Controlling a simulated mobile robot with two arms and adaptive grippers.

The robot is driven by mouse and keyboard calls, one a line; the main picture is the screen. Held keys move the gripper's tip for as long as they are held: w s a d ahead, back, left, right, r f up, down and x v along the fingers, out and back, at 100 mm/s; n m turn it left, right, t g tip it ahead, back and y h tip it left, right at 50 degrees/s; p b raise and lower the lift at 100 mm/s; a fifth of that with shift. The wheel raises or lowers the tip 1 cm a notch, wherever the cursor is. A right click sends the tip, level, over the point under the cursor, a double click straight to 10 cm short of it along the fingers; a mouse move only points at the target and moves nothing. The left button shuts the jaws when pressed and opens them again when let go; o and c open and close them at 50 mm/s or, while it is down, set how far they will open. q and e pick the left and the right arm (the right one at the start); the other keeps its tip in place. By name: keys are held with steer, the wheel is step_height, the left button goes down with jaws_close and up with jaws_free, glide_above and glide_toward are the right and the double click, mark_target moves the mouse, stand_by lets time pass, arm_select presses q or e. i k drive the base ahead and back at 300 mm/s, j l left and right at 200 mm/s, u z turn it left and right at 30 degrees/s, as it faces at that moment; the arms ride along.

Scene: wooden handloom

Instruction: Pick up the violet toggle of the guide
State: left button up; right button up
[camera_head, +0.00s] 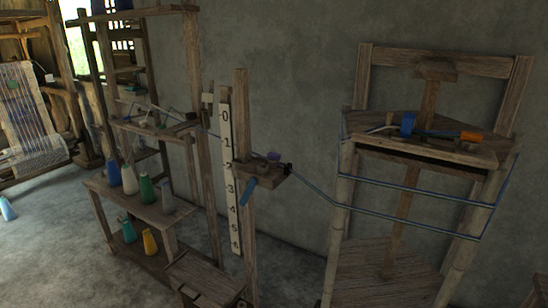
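The guide (265,175) is a small wooden bracket on an upright post near the middle of the view. A small violet piece, which looks like the toggle (273,156), sits on top of it. A blue peg-like piece (249,189) sticks out below the bracket. A blue thread passes by the guide and runs right to the wooden frame. Neither of my grippers is in view. The toggle is small, and its exact shape is hard to tell.
A white numbered scale (228,180) stands just left of the guide. A shelf rack (130,207) with several coloured cones is farther left. A wooden frame (345,225) wound with blue thread stands at right. A loom (30,120) is at far left.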

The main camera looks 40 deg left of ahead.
mark_target(274, 156)
steer(key=i+j+u, duration=0.2)
steer(key=i, duration=0.3)
steer(key=i+j+u, duration=0.1)
steer(key=i+u, duration=0.15)
steer(key=i, duration=0.25)
